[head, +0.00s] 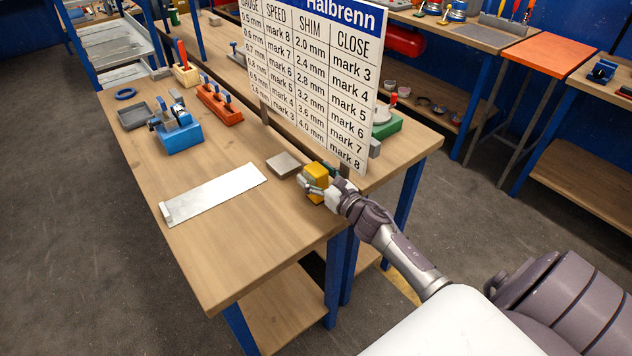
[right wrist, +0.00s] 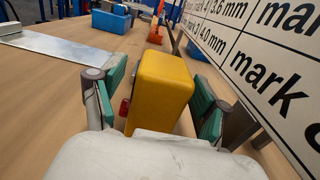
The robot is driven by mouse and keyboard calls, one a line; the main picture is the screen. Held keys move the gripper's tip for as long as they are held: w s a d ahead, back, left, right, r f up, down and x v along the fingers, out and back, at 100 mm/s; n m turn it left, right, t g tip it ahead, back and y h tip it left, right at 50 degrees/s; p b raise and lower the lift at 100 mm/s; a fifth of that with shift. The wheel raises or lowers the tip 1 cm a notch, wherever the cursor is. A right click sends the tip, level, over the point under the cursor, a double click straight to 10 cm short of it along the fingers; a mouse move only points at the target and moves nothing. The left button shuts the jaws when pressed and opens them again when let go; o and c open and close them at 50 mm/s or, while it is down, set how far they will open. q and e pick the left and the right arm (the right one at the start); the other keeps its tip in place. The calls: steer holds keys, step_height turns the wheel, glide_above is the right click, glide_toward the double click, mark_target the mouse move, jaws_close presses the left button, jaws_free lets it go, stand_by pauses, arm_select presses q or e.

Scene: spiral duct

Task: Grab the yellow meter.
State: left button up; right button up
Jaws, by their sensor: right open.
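The yellow meter (head: 316,179) stands on the wooden workbench near its right edge, in front of the sign's post. In the right wrist view the yellow meter (right wrist: 160,88) is a rounded yellow block with a small red part on its left side. My right gripper (head: 312,186) is at the meter. Its open fingers, with green pads (right wrist: 162,95), lie on either side of the meter, with a visible gap on the left. Whether the right pad touches the meter is unclear. My left gripper is not in view.
A printed sign (head: 318,75) rises close beside the right gripper. A grey square plate (head: 284,164) and a flat metal sheet (head: 214,193) lie to the left. A blue box (head: 180,137) and an orange block (head: 219,104) stand farther back. The bench's front end is clear.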

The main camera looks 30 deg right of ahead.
steer(key=shift+s, duration=0.15)
steer(key=shift+c, duration=1.2)
steer(key=shift+r, duration=0.1)
steer(key=c, duration=1.2)
